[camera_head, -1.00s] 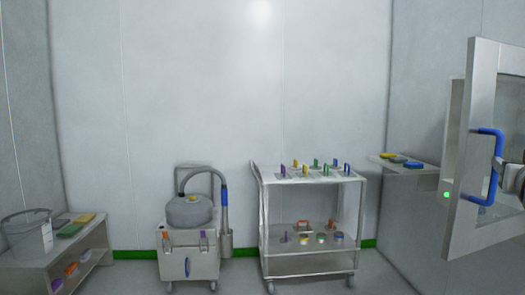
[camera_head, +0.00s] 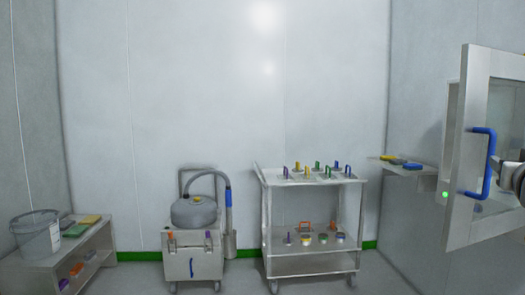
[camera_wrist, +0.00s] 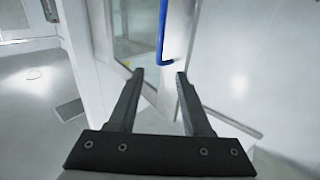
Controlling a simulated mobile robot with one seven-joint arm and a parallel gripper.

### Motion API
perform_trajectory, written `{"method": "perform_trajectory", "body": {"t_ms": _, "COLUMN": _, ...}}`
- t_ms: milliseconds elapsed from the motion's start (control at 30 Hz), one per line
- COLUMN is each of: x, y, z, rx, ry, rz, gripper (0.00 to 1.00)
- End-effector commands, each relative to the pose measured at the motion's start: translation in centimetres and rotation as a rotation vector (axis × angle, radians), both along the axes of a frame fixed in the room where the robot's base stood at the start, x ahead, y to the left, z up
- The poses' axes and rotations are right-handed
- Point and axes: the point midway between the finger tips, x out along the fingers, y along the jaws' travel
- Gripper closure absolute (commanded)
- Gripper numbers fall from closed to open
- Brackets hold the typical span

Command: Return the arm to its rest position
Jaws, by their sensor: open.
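My gripper (camera_wrist: 160,73) is open and empty in the wrist view, its two dark fingers apart. The blue door handle (camera_wrist: 162,35) stands beyond the fingertips, with its lower end just above the gap between them. In the head view the blue handle (camera_head: 484,163) is on the open framed door (camera_head: 465,150) at the right. Part of my arm (camera_head: 509,172) shows at the right edge, just right of the handle. My fingertips are not clear in that view.
A steel cart (camera_head: 312,275) with several coloured-handled items stands at centre. Left of it is a grey vacuum unit (camera_head: 193,212).

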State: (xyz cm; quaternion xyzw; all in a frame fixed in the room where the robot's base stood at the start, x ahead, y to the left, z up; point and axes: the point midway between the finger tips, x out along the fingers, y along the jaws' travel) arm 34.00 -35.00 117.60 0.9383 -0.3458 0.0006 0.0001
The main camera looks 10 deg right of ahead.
Motion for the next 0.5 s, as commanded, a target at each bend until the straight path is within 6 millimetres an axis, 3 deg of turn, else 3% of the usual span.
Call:
{"method": "perform_trajectory", "body": {"t_ms": 367, "x": 0.2, "y": 0.4, "z": -0.2, "rx": 0.007, "ry": 0.006, "rz": 0.009, "gripper": 0.51}}
{"method": "perform_trajectory", "body": {"t_ms": 467, "x": 1.1, "y": 2.4, "z": -1.7, "rx": 0.046, "ry": 0.043, "rz": 0.058, "gripper": 0.51}}
{"method": "perform_trajectory", "body": {"t_ms": 500, "x": 1.7, "y": 3.9, "z": -2.7, "rx": 0.073, "ry": 0.07, "rz": 0.092, "gripper": 0.51}}
